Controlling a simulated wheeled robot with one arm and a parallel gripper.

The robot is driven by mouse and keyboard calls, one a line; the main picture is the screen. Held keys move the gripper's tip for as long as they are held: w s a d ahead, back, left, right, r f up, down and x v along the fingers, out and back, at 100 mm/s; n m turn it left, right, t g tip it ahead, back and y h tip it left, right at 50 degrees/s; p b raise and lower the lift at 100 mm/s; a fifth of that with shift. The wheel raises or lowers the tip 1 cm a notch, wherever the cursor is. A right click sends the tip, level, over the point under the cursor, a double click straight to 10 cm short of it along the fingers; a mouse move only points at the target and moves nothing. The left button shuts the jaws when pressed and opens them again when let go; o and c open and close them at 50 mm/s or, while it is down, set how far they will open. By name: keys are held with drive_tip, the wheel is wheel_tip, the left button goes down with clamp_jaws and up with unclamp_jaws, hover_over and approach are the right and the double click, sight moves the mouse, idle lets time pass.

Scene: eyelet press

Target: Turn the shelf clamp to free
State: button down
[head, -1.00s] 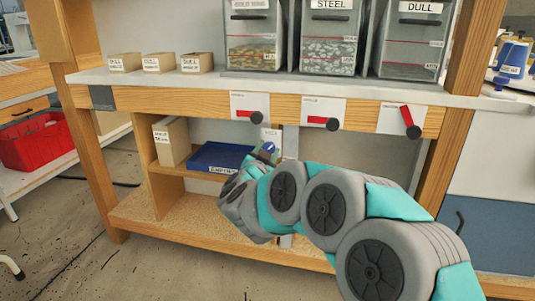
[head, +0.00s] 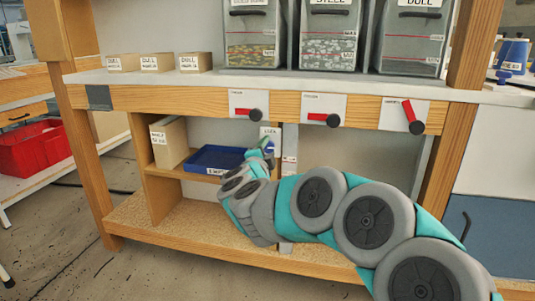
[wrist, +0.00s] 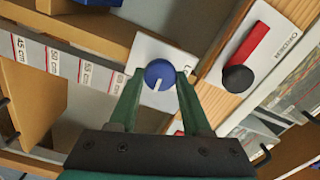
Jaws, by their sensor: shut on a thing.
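The shelf clamp is a round blue knob (wrist: 160,75) with a white pointer line, on a white plate (wrist: 146,50) in the wrist view. My gripper (wrist: 158,82) has its two green fingers closed on either side of the knob. The pointer line slants down and slightly left in that view. Small print on the plate is partly hidden by the right finger. In the head view my arm hides most of the knob, and the plate (head: 270,132) shows just above my gripper.
A red lever with a black hub (wrist: 240,72) sits close right of my gripper in the wrist view. A ruled strip (wrist: 60,62) runs to the left. In the head view a blue tray (head: 213,158) and a tan box (head: 169,143) stand on the shelf left of my arm.

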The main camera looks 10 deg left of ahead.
drive_tip(key=shift+m, duration=0.4)
drive_tip(key=shift+c, duration=1.8)
unclamp_jaws()
drive_tip(key=shift+d, duration=0.1)
drive_tip(key=shift+s, duration=0.15)
drive_tip(key=s, duration=0.7)
drive_tip(key=shift+s+p, duration=0.25)
drive_tip(key=shift+p, duration=0.05)
